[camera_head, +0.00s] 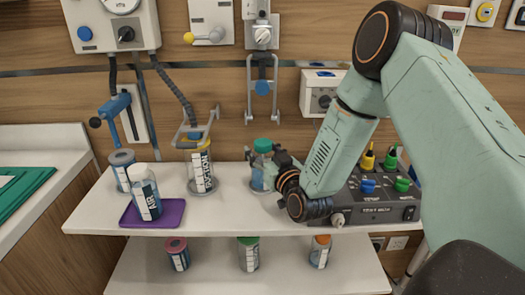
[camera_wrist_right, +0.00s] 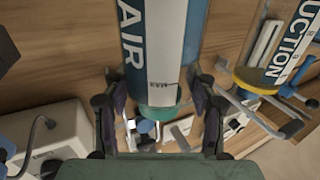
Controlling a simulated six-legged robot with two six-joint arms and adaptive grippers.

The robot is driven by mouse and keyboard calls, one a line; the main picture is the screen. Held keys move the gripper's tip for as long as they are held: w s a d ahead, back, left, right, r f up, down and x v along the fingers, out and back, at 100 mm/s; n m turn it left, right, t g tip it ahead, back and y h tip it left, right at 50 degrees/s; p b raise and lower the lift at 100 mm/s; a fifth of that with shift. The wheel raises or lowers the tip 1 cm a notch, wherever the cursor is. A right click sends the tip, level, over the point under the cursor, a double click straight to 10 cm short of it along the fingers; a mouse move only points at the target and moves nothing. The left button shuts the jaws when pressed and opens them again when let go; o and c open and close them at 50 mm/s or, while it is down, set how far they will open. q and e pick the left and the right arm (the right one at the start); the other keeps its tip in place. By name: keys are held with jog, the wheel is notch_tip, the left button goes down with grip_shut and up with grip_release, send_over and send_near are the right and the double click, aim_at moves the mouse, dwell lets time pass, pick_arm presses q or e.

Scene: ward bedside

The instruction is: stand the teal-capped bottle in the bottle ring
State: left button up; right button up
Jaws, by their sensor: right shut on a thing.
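The teal-capped bottle (camera_head: 261,172) is upright at the middle of the white shelf, its lower end close to or on the shelf top. My right gripper (camera_head: 277,165) reaches it from the right and is shut on it. In the right wrist view the bottle (camera_wrist_right: 160,45) shows a blue and white label reading AIR, with its teal cap (camera_wrist_right: 158,117) low in the picture and a finger on each side. A grey ring-shaped holder (camera_head: 202,187) surrounds the base of the yellow-capped bottle to the left. I cannot tell whether a ring surrounds the held bottle's base. My left gripper is out of view.
The yellow-capped bottle (camera_head: 201,165) is left of the held one. A dark test box (camera_head: 375,203) stands right. Several bottles are on the lower shelf (camera_head: 300,279).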

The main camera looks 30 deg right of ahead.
jog(key=shift+f, duration=0.1)
dwell(0.5)
jog(key=o, duration=1.5)
jog(key=shift+c, duration=0.2)
jog(key=shift+s, duration=0.1)
jog(key=s+a, duration=0.1)
jog(key=s, duration=1)
jog(key=shift+s+a, duration=0.3)
jog(key=shift+s, duration=0.05)
jog(key=shift+w, duration=0.15)
